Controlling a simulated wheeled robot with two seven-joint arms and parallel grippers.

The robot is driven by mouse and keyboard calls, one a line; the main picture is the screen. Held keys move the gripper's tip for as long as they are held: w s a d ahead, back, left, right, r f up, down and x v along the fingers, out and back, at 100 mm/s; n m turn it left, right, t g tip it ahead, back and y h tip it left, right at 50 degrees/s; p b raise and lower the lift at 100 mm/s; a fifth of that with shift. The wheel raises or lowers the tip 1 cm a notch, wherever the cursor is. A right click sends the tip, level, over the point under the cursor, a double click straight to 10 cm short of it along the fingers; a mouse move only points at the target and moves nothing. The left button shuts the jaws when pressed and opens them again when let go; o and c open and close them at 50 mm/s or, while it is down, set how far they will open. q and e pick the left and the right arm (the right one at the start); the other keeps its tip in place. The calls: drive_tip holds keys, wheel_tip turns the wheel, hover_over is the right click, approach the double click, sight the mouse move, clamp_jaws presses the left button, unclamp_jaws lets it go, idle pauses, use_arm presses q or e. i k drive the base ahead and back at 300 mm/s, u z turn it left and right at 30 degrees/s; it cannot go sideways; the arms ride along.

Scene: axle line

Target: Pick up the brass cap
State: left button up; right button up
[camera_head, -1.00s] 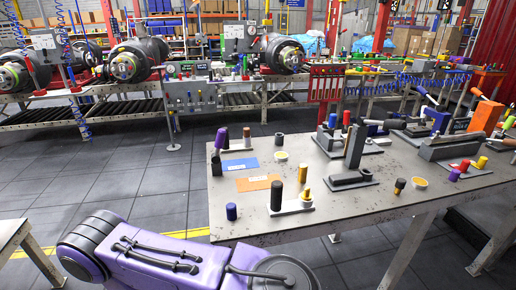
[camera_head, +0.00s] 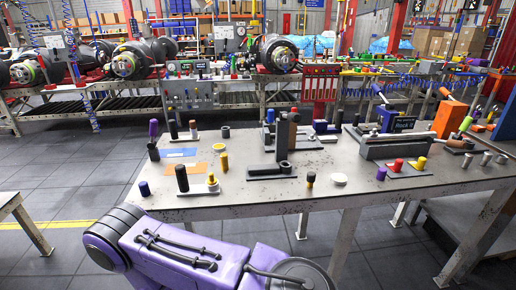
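Brass-coloured parts stand on the grey worktable (camera_head: 290,201); which one is the brass cap I cannot tell for sure. A small brass-coloured piece (camera_head: 212,181) sits on a pale plate (camera_head: 200,190) at the table's left front, beside an upright black cylinder (camera_head: 182,179). A taller gold cylinder (camera_head: 223,162) stands just behind it. A black and brass-coloured cylinder (camera_head: 311,180) stands near the front middle, left of a pale round disc (camera_head: 338,180). Neither gripper is in view. Only a purple link of my own arm shows at the bottom.
An orange mat (camera_head: 183,170) and blue mat (camera_head: 178,153) lie at the left. A dark slotted block (camera_head: 271,171) stands mid-table. A grey fixture (camera_head: 400,147), with red and yellow pieces before it, fills the right. Bare tabletop shows along the front. Floor is open at left.

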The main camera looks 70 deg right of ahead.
sight(224, 156)
drive_tip(key=z, duration=0.05)
drive_tip(key=k, duration=0.15)
drive_tip(key=z, duration=1.2)
